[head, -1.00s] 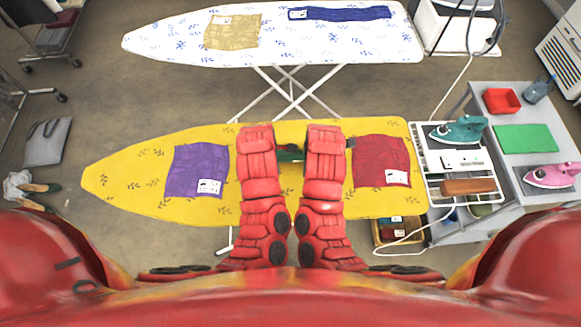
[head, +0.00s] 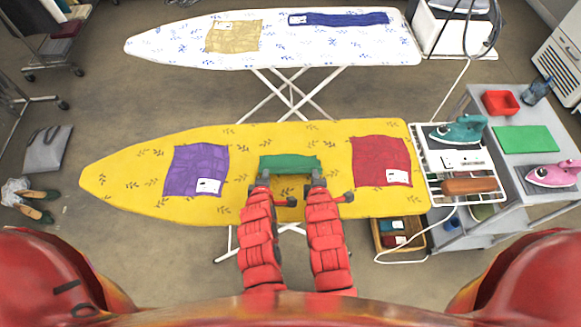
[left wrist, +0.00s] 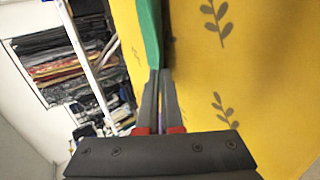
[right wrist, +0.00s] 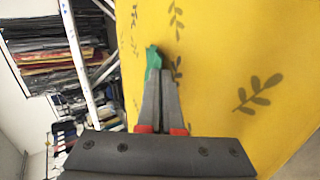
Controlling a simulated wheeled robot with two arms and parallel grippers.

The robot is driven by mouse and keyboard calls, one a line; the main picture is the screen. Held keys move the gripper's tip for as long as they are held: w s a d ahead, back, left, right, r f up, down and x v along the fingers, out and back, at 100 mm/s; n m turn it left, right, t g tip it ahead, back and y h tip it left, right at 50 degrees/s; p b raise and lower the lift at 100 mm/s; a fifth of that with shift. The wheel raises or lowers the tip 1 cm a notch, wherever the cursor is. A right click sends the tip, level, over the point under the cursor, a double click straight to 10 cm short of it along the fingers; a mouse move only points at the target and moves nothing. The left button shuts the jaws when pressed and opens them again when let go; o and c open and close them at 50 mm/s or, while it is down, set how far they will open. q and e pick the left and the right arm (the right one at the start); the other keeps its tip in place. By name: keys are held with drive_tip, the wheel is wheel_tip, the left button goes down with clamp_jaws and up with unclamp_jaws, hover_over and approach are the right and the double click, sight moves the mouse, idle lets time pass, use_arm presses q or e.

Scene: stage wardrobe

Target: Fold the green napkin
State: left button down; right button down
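The green napkin (head: 290,162) shows as a narrow band across the middle of the yellow ironing board (head: 125,172), with a dark patch below it. My left gripper (head: 263,178) is at its near left corner and my right gripper (head: 317,178) at its near right corner. In the left wrist view the fingers (left wrist: 160,78) are closed together with the green napkin (left wrist: 150,35) running out from their tips. In the right wrist view the fingers (right wrist: 160,76) are closed with a small piece of green cloth (right wrist: 153,58) at their tips. The napkin's underside is hidden.
A purple cloth (head: 195,168) lies left of the napkin and a dark red cloth (head: 380,158) lies right. A white rack (head: 425,150) with a teal iron (head: 460,130) stands off the board's right end. A white ironing board (head: 170,45) stands behind.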

use_arm(q)
drive_tip(key=c, duration=0.7)
unclamp_jaws()
use_arm(e)
drive_tip(key=c, duration=0.7)
unclamp_jaws()
use_arm(q)
drive_tip(key=s+r, duration=0.2)
drive_tip(key=r, duration=0.1)
drive_tip(key=s+r, duration=0.2)
drive_tip(key=r, duration=0.1)
drive_tip(key=s+r, duration=0.2)
drive_tip(key=r, duration=0.1)
use_arm(e)
drive_tip(key=s+r, duration=0.2)
drive_tip(key=r, duration=0.1)
drive_tip(key=s+r, duration=0.2)
drive_tip(key=r, duration=0.1)
drive_tip(key=s+r, duration=0.2)
drive_tip(key=r, duration=0.1)
